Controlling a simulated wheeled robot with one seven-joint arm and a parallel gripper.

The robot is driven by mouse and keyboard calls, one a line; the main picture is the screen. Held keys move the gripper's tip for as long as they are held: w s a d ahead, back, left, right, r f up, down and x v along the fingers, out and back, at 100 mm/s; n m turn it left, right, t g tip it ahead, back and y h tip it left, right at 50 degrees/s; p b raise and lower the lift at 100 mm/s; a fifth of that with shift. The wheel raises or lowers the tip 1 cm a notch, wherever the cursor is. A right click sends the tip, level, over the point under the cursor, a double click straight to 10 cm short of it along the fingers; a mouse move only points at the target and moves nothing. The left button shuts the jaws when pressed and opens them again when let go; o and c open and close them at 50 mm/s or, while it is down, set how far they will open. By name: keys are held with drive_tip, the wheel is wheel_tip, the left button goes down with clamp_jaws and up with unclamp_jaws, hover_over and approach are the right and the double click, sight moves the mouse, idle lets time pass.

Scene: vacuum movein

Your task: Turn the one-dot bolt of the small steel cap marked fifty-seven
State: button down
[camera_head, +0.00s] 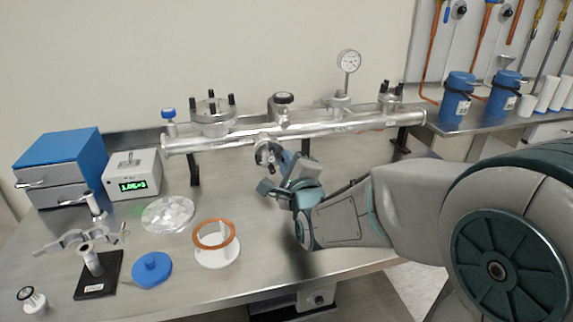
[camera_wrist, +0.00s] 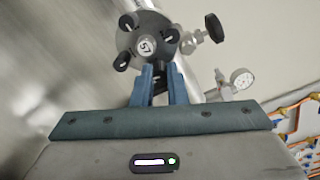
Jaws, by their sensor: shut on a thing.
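The small steel cap (camera_wrist: 150,30) is a round flange end on the steel pipe, with the number 57 on its middle disc. Dark bolts stand around its rim, among them an upper left bolt (camera_wrist: 130,22), a right bolt (camera_wrist: 172,36) and a lower left bolt (camera_wrist: 122,62). The cap (camera_head: 265,153) also shows in the head view, below the pipe. My gripper (camera_wrist: 160,70) has its blue fingers at the cap's lower edge, shut on a bolt there that they mostly hide. No dots are readable. In the head view my gripper (camera_head: 278,172) reaches the cap from the lower right.
The steel pipe (camera_head: 355,124) runs across the bench with larger flanges, a gauge (camera_head: 348,61) and a black-knobbed valve (camera_head: 283,100). A blue lid (camera_head: 151,269), a copper ring (camera_head: 214,235) and a clear disc (camera_head: 168,213) lie at left. Bench right of the ring is clear.

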drive_tip(key=n+b, duration=0.9)
drive_tip(key=n, duration=0.1)
drive_tip(key=shift+a+f+n, duration=0.1)
drive_tip(key=shift+n, duration=0.3)
idle(0.4)
drive_tip(key=c, duration=1.4)
unclamp_jaws()
drive_tip(key=shift+c, duration=0.2)
